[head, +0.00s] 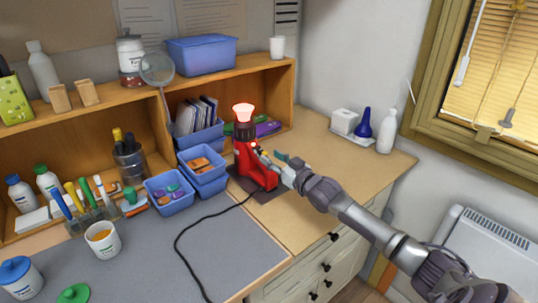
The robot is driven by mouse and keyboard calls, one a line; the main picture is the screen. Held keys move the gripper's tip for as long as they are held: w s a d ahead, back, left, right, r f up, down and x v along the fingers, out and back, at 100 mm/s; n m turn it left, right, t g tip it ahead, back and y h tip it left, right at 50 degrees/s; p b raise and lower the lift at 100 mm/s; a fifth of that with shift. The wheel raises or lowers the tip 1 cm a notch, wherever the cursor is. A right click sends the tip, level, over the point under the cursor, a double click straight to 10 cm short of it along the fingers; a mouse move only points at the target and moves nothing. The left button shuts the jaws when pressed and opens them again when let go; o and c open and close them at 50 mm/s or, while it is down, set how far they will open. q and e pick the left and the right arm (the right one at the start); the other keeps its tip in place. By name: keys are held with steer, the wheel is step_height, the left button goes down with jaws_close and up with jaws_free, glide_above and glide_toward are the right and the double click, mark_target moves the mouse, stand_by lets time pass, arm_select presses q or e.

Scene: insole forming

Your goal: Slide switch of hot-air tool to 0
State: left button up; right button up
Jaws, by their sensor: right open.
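The hot-air tool (244,165) is red with a black collar. It stands upright on a dark mat (269,195) on the wooden counter, and its nozzle (243,113) at the top glows pinkish red. My right gripper (269,156) is open at the right side of the tool's body, close to it. I cannot tell whether the fingers touch it. The switch is too small to make out and may be hidden by the gripper. My left gripper is not in view.
A black cable (190,232) runs from the tool across the grey mat (235,245). Blue bins (170,194) stand left of the tool. The counter right of the tool is clear.

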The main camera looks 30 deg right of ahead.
steer(key=shift+w+a, duration=0.1)
steer(key=shift+w, duration=1.05)
jaws_close()
